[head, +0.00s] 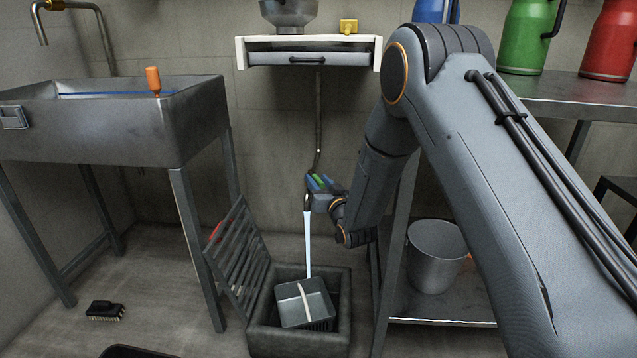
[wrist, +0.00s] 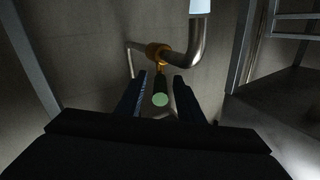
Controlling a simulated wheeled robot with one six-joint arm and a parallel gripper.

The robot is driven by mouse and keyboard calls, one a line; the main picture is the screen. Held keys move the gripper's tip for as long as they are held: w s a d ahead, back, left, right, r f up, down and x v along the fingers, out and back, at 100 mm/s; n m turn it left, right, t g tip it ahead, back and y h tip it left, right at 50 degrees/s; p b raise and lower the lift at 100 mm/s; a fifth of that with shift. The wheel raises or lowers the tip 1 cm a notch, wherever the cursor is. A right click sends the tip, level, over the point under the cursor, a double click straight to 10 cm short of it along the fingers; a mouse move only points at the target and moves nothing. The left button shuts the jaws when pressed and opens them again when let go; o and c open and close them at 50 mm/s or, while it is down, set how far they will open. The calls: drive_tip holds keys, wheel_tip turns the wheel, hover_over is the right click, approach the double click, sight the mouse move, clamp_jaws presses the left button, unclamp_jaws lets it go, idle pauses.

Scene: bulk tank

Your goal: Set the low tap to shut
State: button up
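The low tap has a brass body (wrist: 158,54) on a bent grey pipe and a dark handle with a pale green end (wrist: 160,99) that points towards the wrist camera. In the head view a bit of its green handle (head: 318,183) shows between my fingers. A pale stream of water (head: 308,242) falls from the spout. My gripper (wrist: 160,98) is open, with one blue-dark finger on each side of the handle and a gap visible on both sides. It also shows in the head view (head: 320,184), partly hiding the tap.
The stream falls into a grey basket (head: 289,308) in an open floor sump (head: 342,325), its slatted grate (head: 233,258) leaning up on the left. A steel sink (head: 190,130) stands left. A shelf rack with a grey bucket (head: 437,252) stands right. A brush (head: 105,310) lies on the floor.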

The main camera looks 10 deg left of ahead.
sight(318, 178)
wheel_tip(318, 178, up, 10)
drive_tip(key=p, duration=0.4)
